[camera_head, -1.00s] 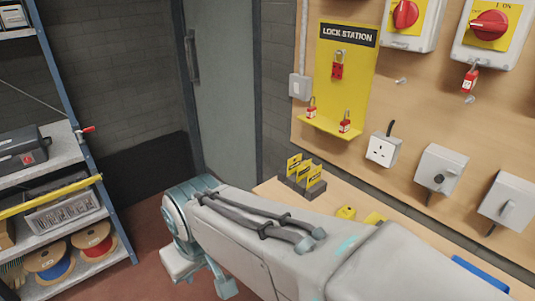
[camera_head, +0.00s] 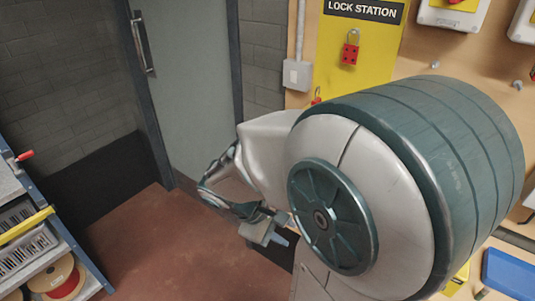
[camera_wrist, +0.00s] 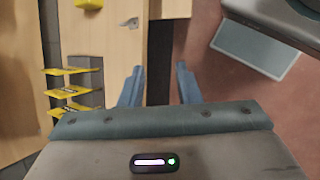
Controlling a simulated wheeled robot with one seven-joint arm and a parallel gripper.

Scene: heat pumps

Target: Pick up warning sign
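Several yellow warning signs (camera_wrist: 58,71) with black markings stand in a row in a dark holder (camera_wrist: 88,80) on the wooden bench, at the left of the wrist view. In the head view my gripper (camera_head: 272,236) is low in the middle, beyond my large arm joint.
A small yellow block (camera_wrist: 90,3) lies on the bench. A metal handle (camera_wrist: 131,22) is on the bench's wooden front. The lock station board (camera_head: 338,50) is on the wall. Shelving (camera_head: 70,240) stands at left; red floor (camera_head: 150,235) lies open before the door (camera_head: 195,85).

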